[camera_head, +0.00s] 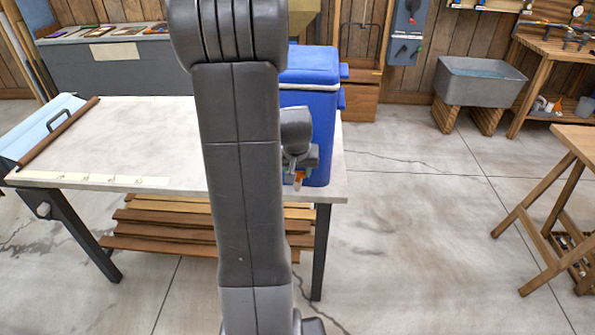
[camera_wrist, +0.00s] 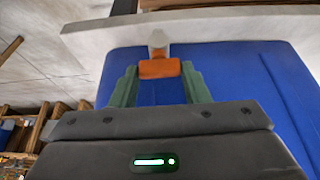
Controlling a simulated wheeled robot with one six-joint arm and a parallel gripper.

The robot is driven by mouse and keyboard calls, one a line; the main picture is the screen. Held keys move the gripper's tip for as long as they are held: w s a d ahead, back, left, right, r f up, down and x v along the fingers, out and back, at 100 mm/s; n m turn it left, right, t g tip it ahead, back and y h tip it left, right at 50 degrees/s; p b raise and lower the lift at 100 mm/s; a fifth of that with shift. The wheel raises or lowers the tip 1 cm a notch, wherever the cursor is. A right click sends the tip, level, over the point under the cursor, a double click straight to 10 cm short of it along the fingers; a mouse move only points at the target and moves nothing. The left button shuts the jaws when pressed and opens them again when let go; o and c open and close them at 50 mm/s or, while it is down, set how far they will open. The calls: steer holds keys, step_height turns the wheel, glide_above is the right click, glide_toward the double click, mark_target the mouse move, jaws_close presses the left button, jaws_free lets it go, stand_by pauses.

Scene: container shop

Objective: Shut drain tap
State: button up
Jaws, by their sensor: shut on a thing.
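A blue cooler (camera_head: 318,130) stands on the right end of the grey-topped table (camera_head: 130,135). Its drain tap has an orange handle (camera_head: 299,179) low on the front wall, partly hidden by my gripper (camera_head: 298,168). In the wrist view the orange handle (camera_wrist: 159,69) lies between the green fingers of my gripper (camera_wrist: 160,75), which is shut on it.
My arm hides the middle of the table. A grey basin (camera_head: 480,85) and a wooden trestle table (camera_head: 575,150) stand at the right, with clear floor between.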

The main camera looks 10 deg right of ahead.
steer(key=shift+m, duration=0.3)
steer(key=o, duration=1)
steer(key=v, duration=1.4)
steer(key=shift+a+f, duration=0.1)
steer(key=shift+a, duration=0.05)
steer(key=shift+f, duration=0.1)
steer(key=x, duration=1.3)
steer(key=shift+w+d+f, duration=0.2)
steer(key=shift+f, duration=0.05)
steer(key=shift+r, duration=0.1)
